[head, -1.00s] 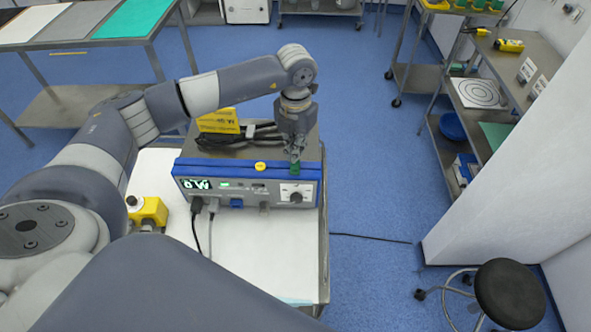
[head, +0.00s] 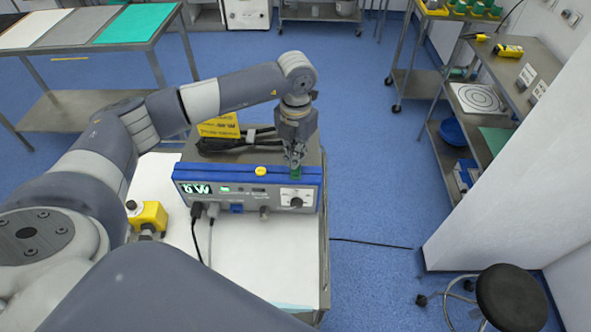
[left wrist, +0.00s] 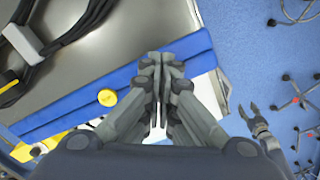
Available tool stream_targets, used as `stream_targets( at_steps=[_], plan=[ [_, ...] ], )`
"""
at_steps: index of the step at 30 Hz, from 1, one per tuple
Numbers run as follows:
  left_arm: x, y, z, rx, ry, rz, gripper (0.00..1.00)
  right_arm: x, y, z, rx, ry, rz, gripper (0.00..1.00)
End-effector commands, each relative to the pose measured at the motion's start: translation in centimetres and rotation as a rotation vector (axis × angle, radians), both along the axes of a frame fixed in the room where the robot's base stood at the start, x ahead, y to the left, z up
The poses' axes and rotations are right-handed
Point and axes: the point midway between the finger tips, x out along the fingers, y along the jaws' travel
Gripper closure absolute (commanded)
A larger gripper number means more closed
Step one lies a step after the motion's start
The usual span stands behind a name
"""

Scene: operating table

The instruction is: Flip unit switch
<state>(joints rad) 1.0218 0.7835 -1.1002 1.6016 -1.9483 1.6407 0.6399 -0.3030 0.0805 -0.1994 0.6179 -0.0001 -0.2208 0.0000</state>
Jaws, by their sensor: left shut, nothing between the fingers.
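The unit is a grey box with a blue front edge (head: 225,176). It has a lit display (head: 197,188), a yellow button (head: 260,171) and a white panel with a dark knob (head: 296,202). My left gripper (head: 295,164) points down, shut and empty, at the unit's right front top edge, above the knob. A small green part (head: 296,174) shows by its fingertips; I cannot tell whether they touch. In the left wrist view the closed fingers (left wrist: 164,62) cover part of the blue edge. What looks like my right gripper (left wrist: 253,116) shows there, fingers parted, away from the unit.
The unit stands on a white-topped cart (head: 250,255). Black cables and a yellow tag (head: 220,125) lie on its top. A yellow pedal-like device (head: 148,214) sits left.

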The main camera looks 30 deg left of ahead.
Motion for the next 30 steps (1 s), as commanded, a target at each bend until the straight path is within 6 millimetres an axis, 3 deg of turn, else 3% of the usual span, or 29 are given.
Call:
stream_targets(
  at_steps=[6,30],
  plan=[
    [0.00,0.00,0.00,0.000,0.000,0.000,1.00,0.70,0.36,0.05,0.005,-0.011,-0.001,0.51],
    [0.00,0.00,-0.83,0.000,0.000,0.000,1.00,0.39,0.19,-0.66,0.002,-0.006,0.000,0.51]
  ],
)
